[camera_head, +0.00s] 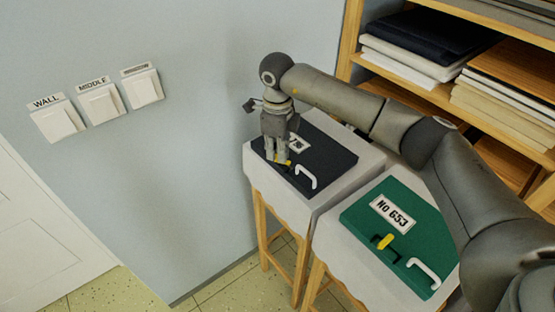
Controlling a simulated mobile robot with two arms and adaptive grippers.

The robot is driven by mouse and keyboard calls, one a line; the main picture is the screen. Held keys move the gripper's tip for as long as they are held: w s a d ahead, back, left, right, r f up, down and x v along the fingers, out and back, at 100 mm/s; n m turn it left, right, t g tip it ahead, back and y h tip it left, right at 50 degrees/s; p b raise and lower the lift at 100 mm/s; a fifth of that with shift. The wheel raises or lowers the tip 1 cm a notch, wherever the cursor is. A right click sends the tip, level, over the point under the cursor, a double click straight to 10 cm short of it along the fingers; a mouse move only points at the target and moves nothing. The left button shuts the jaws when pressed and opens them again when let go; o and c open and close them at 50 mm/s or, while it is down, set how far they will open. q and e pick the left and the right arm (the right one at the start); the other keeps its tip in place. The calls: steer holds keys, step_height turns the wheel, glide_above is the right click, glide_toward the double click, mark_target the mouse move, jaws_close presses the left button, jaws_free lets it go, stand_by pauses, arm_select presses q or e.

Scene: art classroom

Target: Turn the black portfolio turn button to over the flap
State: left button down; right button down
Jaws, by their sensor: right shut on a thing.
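The black portfolio (330,155) lies flat on a cloth-covered stand near the wall. It has a white label, partly hidden by the gripper, and a white handle (308,177) at its front edge. My right gripper (277,160) points down over its left part. Its fingers are shut on the yellow turn button (285,164), of which only a small part shows between and beside the fingertips. I cannot tell the button's exact angle. My left gripper is not in view.
A green portfolio (420,232) labelled No 653, with a yellow turn button (385,242) and white handle, lies on the nearer stand. Shelves (400,85) with paper stacks stand behind. Three wall switches (100,103) are on the left. My right arm crosses above both stands.

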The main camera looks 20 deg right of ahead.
steer(key=n+b, duration=0.4)
steer(key=n, duration=0.1)
steer(key=shift+f+n+b, duration=0.15)
steer(key=shift+n+b, duration=0.15)
steer(key=n+b, duration=0.2)
steer(key=n, duration=0.1)
steer(key=shift+n+b, duration=0.4)
steer(key=shift+n, duration=1)
steer(key=shift+r+n, duration=0.2)
steer(key=shift+n, duration=0.1)
steer(key=c, duration=1.6)
jaws_free()
steer(key=shift+c, duration=0.2)
